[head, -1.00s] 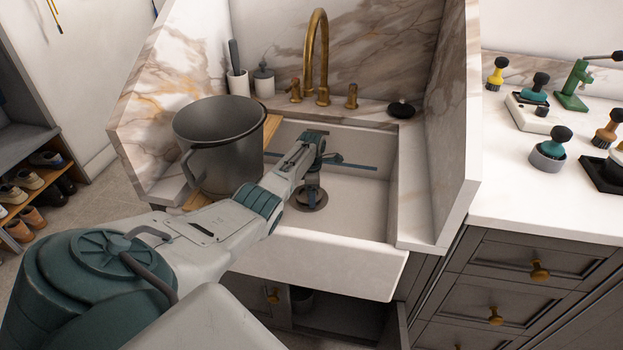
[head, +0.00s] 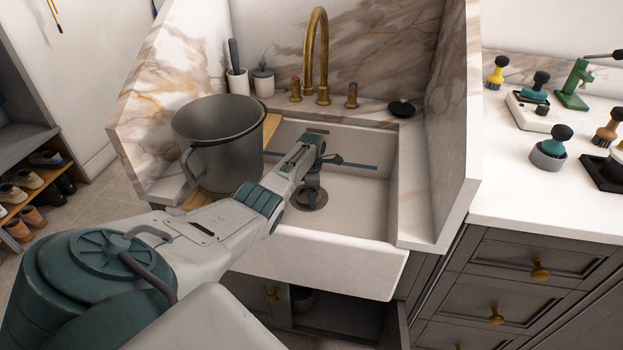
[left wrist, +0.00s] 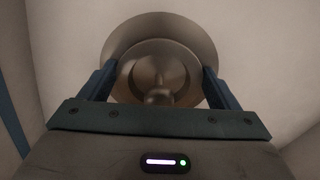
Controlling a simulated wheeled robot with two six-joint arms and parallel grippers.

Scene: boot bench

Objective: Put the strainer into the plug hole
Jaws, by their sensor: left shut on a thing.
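The metal plug hole (head: 302,203) is a round ring in the floor of the white sink. My left gripper (head: 311,188) reaches down into the sink directly over it. In the left wrist view the gripper (left wrist: 158,76) is shut on the strainer (left wrist: 132,68), a round metal cup with a small central knob, with a finger at each side. The wide ring of the plug hole (left wrist: 160,22) shows behind the strainer, offset towards the top. I cannot tell how much gap is between them. In the head view the gripper mostly hides the strainer. My right gripper is not seen.
A large grey pot (head: 225,165) stands on a wooden board (head: 271,130) at the sink's left side. A brass tap (head: 319,55) rises behind the sink (head: 360,215). A black stopper-like object (head: 401,108) lies on the back right ledge. The sink's right half is clear.

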